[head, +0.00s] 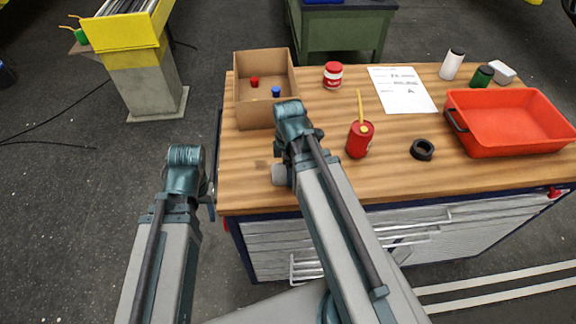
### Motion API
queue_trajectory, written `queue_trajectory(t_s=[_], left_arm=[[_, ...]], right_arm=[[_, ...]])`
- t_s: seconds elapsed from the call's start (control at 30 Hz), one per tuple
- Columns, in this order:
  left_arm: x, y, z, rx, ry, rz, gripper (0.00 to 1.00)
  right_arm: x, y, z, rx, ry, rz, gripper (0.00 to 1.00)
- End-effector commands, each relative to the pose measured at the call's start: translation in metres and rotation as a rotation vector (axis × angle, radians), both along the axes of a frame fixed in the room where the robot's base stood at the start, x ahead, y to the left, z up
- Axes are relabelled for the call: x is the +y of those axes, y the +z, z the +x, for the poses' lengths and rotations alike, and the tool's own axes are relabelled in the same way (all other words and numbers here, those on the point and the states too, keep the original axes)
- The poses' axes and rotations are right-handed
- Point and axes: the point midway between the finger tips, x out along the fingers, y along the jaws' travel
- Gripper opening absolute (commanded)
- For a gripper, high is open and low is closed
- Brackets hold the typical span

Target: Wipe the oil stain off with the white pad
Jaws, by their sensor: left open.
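The white pad (502,72) appears to be the small white block at the back right of the wooden workbench (330,190), beside the green can. A faint dark patch (261,165) on the left front of the bench top looks like the oil stain. My left gripper (210,207) is open, just off the bench's left front corner, partly hidden behind its own arm. It is well away from the pad. My right arm reaches over the bench's front left part; its gripper is hidden behind the arm links.
A cardboard box (250,110) holds a red and a blue item. A red-white can (333,75), red oil can (359,140), black ring (422,150), paper (400,90), white bottle (452,64), green can (482,77) and red tray (510,145) crowd the bench.

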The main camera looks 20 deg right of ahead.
Motion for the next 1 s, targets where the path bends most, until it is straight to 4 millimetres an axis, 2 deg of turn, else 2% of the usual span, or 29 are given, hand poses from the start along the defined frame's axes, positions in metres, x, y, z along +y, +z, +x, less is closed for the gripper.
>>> queue_trajectory(t_s=[0.27, 0.8, 1.0], left_arm=[[0.0, 0.004, 0.0, 0.0, 0.0, 0.0, 0.5], [0.0, 0.056, 0.0, 0.0, 0.0, 0.0, 0.5], [0.0, 0.061, 0.0, 0.0, 0.0, 0.0, 0.5]], right_arm=[[0.001, 0.004, -0.003, 0.008, 0.001, 0.002, 0.37], [0.0, 0.056, -0.001, 0.003, 0.0, 0.001, 0.37], [0.0, 0.061, -0.001, 0.003, 0.0, 0.001, 0.37]])
